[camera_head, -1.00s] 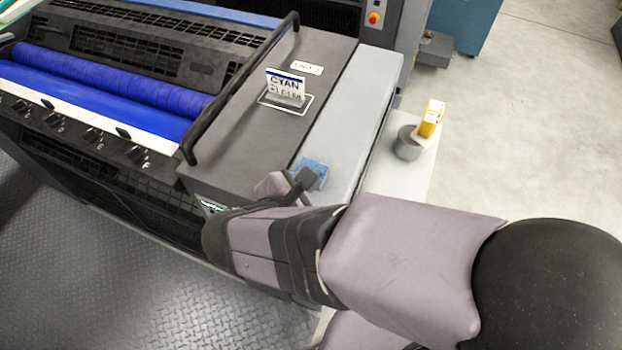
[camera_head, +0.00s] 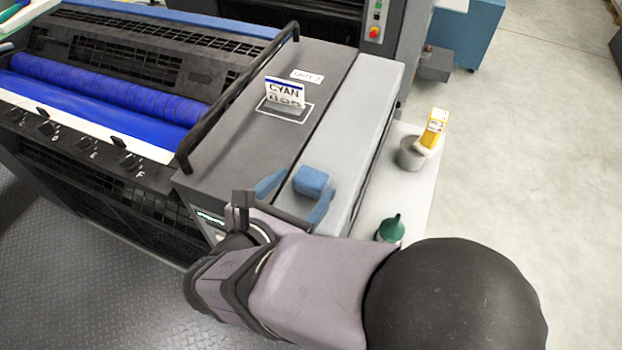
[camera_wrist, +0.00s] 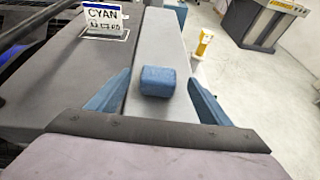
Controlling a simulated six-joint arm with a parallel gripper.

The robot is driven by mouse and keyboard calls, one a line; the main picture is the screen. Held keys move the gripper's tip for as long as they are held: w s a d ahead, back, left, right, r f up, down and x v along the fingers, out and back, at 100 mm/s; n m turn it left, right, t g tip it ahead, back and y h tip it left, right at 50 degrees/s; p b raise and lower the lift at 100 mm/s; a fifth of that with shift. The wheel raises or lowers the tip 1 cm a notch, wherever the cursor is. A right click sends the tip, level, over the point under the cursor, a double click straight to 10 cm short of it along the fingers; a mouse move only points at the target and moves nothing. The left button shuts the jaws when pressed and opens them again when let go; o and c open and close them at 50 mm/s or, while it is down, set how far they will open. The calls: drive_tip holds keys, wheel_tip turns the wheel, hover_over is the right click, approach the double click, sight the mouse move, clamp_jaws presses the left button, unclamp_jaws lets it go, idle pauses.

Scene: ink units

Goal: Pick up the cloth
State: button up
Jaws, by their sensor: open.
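The cloth (camera_head: 311,181) is a small blue bundle like a rounded block. It appears to lie on the light grey strip (camera_head: 352,130) on top of the press unit. In the wrist view the cloth (camera_wrist: 157,82) sits in the middle of the picture. My gripper (camera_head: 308,183) is open, with its two blue fingers on either side of the cloth. In the wrist view the fingers of my gripper (camera_wrist: 160,76) also flank the cloth, with a gap on each side. I cannot tell how far above the surface the fingertips are.
A CYAN sign (camera_head: 284,92) stands on the dark top, beside a black handrail (camera_head: 240,95). Blue rollers (camera_head: 110,90) lie left. On the white side shelf (camera_head: 412,190) are a grey can (camera_head: 411,154), a yellow bottle (camera_head: 435,127) and a green bottle (camera_head: 390,229).

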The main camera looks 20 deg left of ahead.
sight(311, 176)
drive_tip(key=shift+p+x, duration=0.85)
drive_tip(key=shift+x, duration=1.7)
drive_tip(key=shift+a+r, duration=0.1)
drive_tip(key=c, duration=1.1)
wheel_tip(311, 176, up, 10)
drive_tip(key=shift+r+b, duration=0.1)
drive_tip(key=shift+b, duration=0.4)
